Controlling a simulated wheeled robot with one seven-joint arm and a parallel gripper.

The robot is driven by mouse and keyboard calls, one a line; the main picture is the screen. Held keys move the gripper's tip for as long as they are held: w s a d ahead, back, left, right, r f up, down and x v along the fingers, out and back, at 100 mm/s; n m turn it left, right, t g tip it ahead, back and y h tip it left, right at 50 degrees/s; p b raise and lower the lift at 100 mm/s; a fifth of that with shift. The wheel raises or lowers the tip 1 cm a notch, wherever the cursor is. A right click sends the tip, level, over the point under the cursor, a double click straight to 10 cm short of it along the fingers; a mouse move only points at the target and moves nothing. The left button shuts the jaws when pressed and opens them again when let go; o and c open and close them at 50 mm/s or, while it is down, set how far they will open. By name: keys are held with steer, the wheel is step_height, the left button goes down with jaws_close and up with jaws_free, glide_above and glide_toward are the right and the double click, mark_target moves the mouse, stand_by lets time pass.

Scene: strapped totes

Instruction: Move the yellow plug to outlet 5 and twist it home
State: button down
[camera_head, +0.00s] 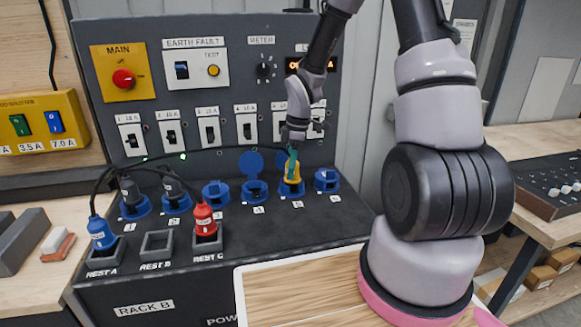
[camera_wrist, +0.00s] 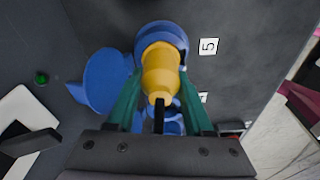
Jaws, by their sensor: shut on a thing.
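The yellow plug (camera_head: 292,174) stands upright at outlet 5 (camera_head: 291,189), a blue socket with its lid raised on the sloped black panel. My gripper (camera_head: 293,158) is above it, its green fingers shut on the plug's body. In the wrist view the plug (camera_wrist: 160,72) lies between both fingers (camera_wrist: 160,88), its front end within the blue ring of outlet 5 (camera_wrist: 160,32), beside the label "5" (camera_wrist: 208,46). Its black cable runs back between the fingers. How deep the plug sits and how far it is turned cannot be told.
Outlet 4 (camera_head: 255,189) has its lid up; outlet 6 (camera_head: 326,180) is to the right. Dark plugs stand in the two leftmost outlets. A blue plug (camera_head: 101,233) and a red plug (camera_head: 205,219) sit in rests A and C; rest B (camera_head: 157,246) is empty. Breakers (camera_head: 208,130) line the wall behind.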

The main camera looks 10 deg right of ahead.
steer(key=shift+c, duration=1)
jaws_free()
steer(key=shift+r, duration=0.1)
steer(key=r, duration=0.3)
steer(key=d+r, duration=0.1)
steer(key=r, duration=0.6)
steer(key=shift+s+d+r, duration=0.2)
steer(key=shift+d+r, duration=0.15)
steer(key=s+d+r+m+t, duration=0.2)
steer(key=s+r+m+t, duration=0.1)
steer(key=s+r+m, duration=0.6)
steer(key=s+d+r+m+t, duration=0.2)
steer(key=s+r+m+t, duration=0.1)
steer(key=s+r+m, duration=0.7)
step_height(320, 180, up, 2)
steer(key=shift+d+r+m+t, duration=0.15)
steer(key=shift+m+t, duration=0.25)
steer(key=shift+m, duration=0.2)
